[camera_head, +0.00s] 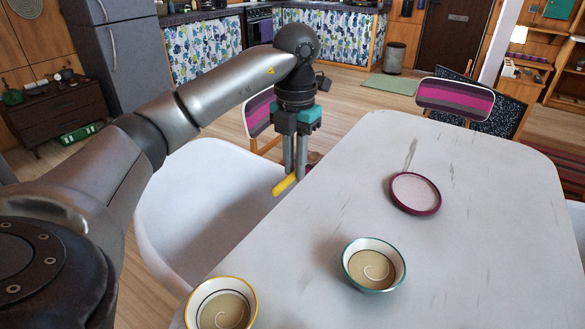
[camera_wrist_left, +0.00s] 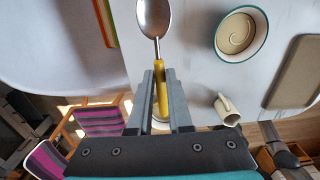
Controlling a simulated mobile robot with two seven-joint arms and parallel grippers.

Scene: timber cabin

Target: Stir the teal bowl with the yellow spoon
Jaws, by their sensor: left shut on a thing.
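The teal bowl (camera_head: 374,244) stands on the pale table and holds a tan liquid with a light swirl in it. In the left wrist view the teal bowl (camera_wrist_left: 263,35) is to the right of the spoon. My left gripper (camera_head: 293,175) is shut on the handle of the yellow spoon (camera_head: 284,185), above the table's left edge and apart from the bowl. In the left wrist view the spoon (camera_wrist_left: 160,88) has a metal head pointing away from the fingers; its head is not visible in the head view. My right gripper is not in view.
A yellow-rimmed bowl (camera_head: 221,284) stands at the near left table edge. A maroon-rimmed round dish (camera_head: 401,205) lies behind the teal bowl. The wrist view shows a cream mug (camera_wrist_left: 227,110) and a tan board (camera_wrist_left: 297,75). The table's right side is clear.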

